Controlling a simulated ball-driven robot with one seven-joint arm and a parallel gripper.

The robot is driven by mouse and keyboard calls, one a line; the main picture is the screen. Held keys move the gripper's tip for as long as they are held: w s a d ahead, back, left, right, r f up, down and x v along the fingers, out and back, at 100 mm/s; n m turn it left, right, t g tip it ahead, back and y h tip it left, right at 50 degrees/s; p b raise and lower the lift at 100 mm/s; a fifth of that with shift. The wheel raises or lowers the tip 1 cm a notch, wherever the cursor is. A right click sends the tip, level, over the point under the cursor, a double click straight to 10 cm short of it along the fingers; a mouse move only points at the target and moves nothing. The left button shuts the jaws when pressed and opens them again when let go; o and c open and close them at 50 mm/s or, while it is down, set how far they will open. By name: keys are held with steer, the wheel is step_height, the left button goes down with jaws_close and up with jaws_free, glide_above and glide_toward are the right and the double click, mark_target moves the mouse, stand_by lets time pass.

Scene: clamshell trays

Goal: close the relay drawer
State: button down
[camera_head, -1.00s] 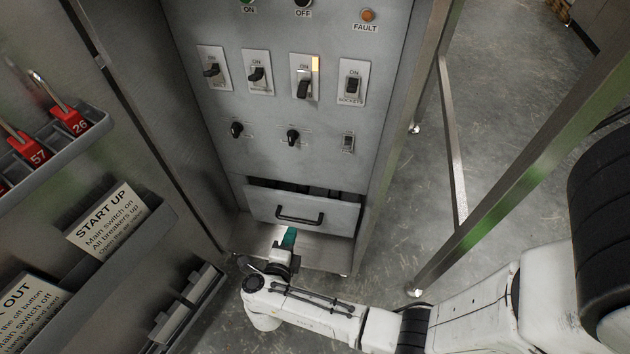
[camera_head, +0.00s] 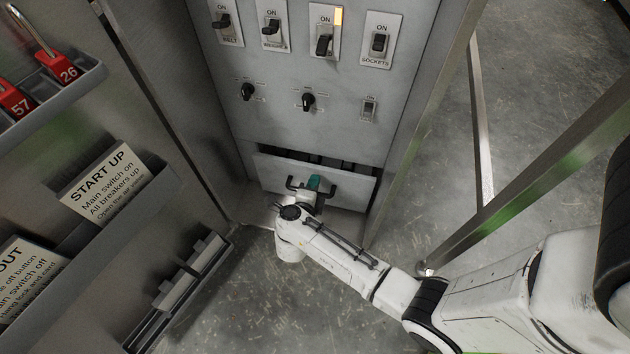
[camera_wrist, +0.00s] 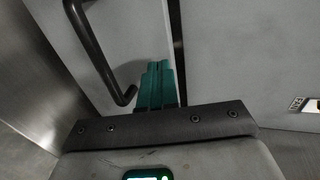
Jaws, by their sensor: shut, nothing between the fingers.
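The relay drawer (camera_head: 349,192) sits low in the grey cabinet, its front standing a little out, with a dark gap along its top edge. It has a black bar handle (camera_head: 292,184), which also shows in the wrist view (camera_wrist: 100,56). My gripper (camera_head: 314,182) is at the drawer front, its teal fingertips shut together with nothing between them. In the wrist view the fingertips (camera_wrist: 157,82) are beside the handle bar, close to the drawer face. I cannot tell whether they touch the face. The arm hides part of the handle and the drawer's lower edge.
Switches (camera_head: 324,44) and black knobs (camera_head: 308,101) are on the panel above the drawer. At left, the open door carries red padlocks (camera_head: 57,64) and a START UP card (camera_head: 103,184). A metal frame post (camera_head: 510,180) stands at right. Bare floor lies between post and cabinet.

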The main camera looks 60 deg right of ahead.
mark_target(318, 166)
steer(key=shift+w+d, duration=0.3)
steer(key=shift+d, duration=0.45)
steer(key=shift+d, duration=0.1)
steer(key=shift+w+d, duration=0.3)
steer(key=shift+d, duration=0.4)
steer(key=shift+w+d, duration=0.25)
steer(key=shift+d, duration=0.4)
steer(key=shift+w+d, duration=0.3)
steer(key=shift+d, duration=0.4)
steer(key=shift+r, duration=0.1)
